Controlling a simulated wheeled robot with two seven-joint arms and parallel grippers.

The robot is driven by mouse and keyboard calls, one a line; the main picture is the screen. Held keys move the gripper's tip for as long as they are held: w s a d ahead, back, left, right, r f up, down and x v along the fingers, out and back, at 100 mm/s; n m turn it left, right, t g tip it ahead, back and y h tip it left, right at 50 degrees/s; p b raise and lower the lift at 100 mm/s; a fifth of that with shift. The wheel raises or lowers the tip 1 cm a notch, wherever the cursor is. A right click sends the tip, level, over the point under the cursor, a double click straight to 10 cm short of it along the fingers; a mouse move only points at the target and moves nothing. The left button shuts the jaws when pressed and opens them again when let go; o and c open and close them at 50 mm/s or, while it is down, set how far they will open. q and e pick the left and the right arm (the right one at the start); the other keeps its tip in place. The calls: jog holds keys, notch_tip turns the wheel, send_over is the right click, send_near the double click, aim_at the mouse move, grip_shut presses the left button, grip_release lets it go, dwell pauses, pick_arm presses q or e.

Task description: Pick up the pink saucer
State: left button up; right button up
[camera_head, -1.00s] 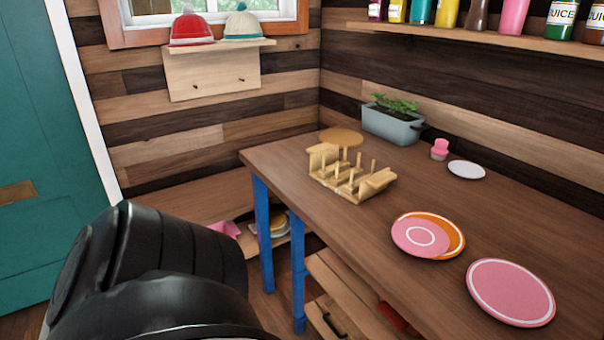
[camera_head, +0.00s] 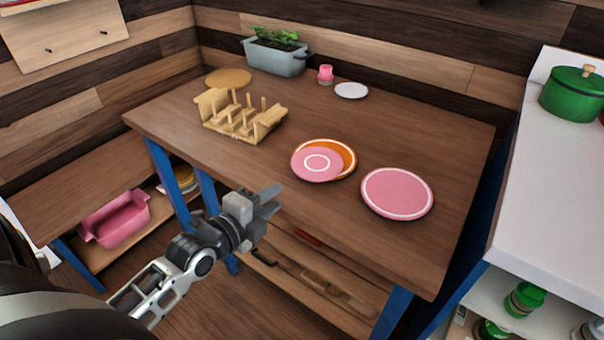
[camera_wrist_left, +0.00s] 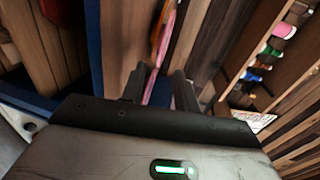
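A pink saucer (camera_head: 317,163) with a white ring lies tilted partly over an orange plate (camera_head: 349,155) on the wooden table. A larger pink plate (camera_head: 397,193) with a white rim lies to its right. My left gripper (camera_head: 272,200) is just off the table's front edge, left of and nearer than the saucer, and touches nothing. In the left wrist view its two fingers (camera_wrist_left: 160,90) stand apart with nothing held. Pink and orange dish edges show edge-on beyond them there. My right gripper is not in view.
A wooden dish rack (camera_head: 240,118), a round board (camera_head: 228,78), a planter (camera_head: 275,55), a pink cup (camera_head: 325,75) and a white saucer (camera_head: 351,90) stand at the back. A white counter (camera_head: 545,170) with a green pot (camera_head: 575,93) is at right. The table's near right is clear.

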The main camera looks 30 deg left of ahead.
aim_at(299, 193)
pick_arm(q)
jog(key=b+x, duration=0.3)
jog(key=x, duration=0.6)
jog(key=shift+w+f+b, duration=0.15)
jog(key=shift+w+b, duration=0.15)
jog(key=shift+w, duration=0.1)
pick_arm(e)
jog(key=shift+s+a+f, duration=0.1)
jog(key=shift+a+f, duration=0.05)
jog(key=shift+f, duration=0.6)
pick_arm(q)
grip_shut()
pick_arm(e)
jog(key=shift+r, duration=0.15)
